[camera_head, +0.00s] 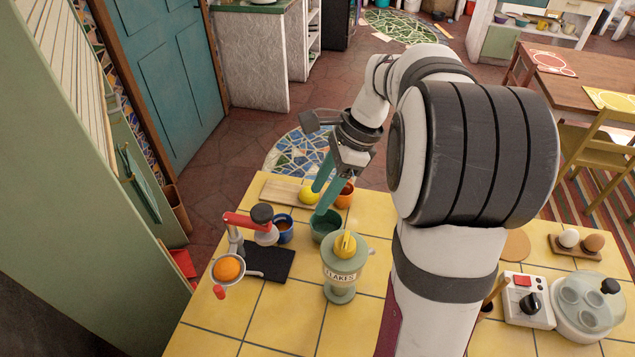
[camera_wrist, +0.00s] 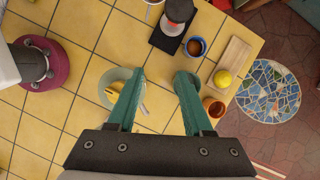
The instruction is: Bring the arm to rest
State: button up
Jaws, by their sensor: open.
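My gripper (camera_head: 319,201) hangs over the yellow tiled counter (camera_head: 277,321), its teal fingers pointing down and spread apart. In the wrist view my gripper (camera_wrist: 160,76) also shows open, with bare tiles between the fingertips and nothing held. In the wrist view the jar (camera_wrist: 112,78) is partly covered by the left finger. A teal cup (camera_head: 325,228) lies below the fingertips in the head view. Whether a finger touches the cup I cannot tell.
A white appliance (camera_head: 528,300) and egg holder (camera_head: 576,247) stand to the right. The front left tiles are clear.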

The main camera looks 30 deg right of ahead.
jog(key=s+a+r+n+g, duration=0.1)
jog(key=s+a+r+n, duration=0.1)
jog(key=s+a+n, duration=0.6)
jog(key=s+a+f+n+h, duration=0.2)
jog(key=s+a+f+n, duration=0.1)
jog(key=s+a+n, duration=0.6)
jog(key=s, duration=0.4)
jog(key=shift+a+f+g, duration=0.25)
jog(key=shift+f+g, duration=0.15)
jog(key=shift+w, duration=0.1)
